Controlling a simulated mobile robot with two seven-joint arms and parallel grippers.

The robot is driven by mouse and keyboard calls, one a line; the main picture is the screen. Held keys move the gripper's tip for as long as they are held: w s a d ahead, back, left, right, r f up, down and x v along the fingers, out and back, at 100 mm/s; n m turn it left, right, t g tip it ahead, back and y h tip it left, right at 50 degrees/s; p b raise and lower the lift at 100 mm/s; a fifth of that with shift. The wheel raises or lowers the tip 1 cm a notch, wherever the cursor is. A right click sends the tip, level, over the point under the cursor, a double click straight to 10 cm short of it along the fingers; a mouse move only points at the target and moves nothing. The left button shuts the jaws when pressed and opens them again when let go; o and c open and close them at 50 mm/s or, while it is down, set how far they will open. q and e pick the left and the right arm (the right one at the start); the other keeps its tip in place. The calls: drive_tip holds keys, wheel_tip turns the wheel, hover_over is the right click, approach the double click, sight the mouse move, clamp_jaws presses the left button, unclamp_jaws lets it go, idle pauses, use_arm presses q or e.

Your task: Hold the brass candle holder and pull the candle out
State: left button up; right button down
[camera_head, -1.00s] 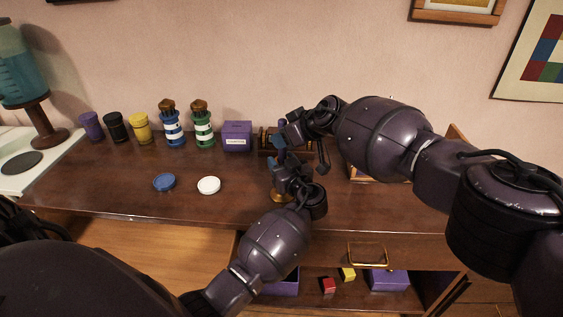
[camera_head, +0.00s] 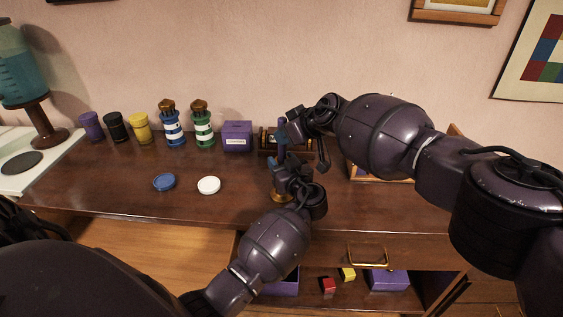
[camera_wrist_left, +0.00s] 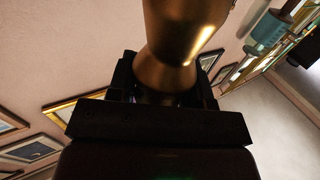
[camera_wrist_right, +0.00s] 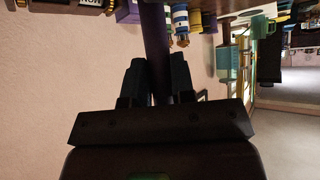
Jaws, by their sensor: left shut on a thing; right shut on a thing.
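The brass candle holder (camera_head: 282,198) stands on the wooden cabinet top, mostly hidden by my left gripper (camera_head: 280,168). In the left wrist view, the holder (camera_wrist_left: 180,42) fills the space between the jaws, and my left gripper (camera_wrist_left: 168,85) is shut on it. The dark purple candle (camera_head: 282,124) is upright above the holder. My right gripper (camera_head: 287,130) is shut on the candle, which also shows between the jaws in the right wrist view (camera_wrist_right: 155,35). The candle's lower end is hidden by my left gripper, so I cannot tell how deep it sits.
A purple box (camera_head: 237,136), a green striped lighthouse (camera_head: 203,130) and a blue striped one (camera_head: 172,130) stand to the left. A blue lid (camera_head: 164,182) and a white lid (camera_head: 209,185) lie on the cabinet top. An open drawer or shelf below holds small blocks. The front left top is clear.

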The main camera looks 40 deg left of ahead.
use_arm(q)
drive_tip(key=shift+s+f, duration=0.1)
drive_tip(key=shift+f, duration=0.25)
use_arm(e)
drive_tip(key=shift+r, duration=0.4)
drive_tip(key=shift+r, duration=2.75)
drive_tip(key=shift+r, duration=0.1)
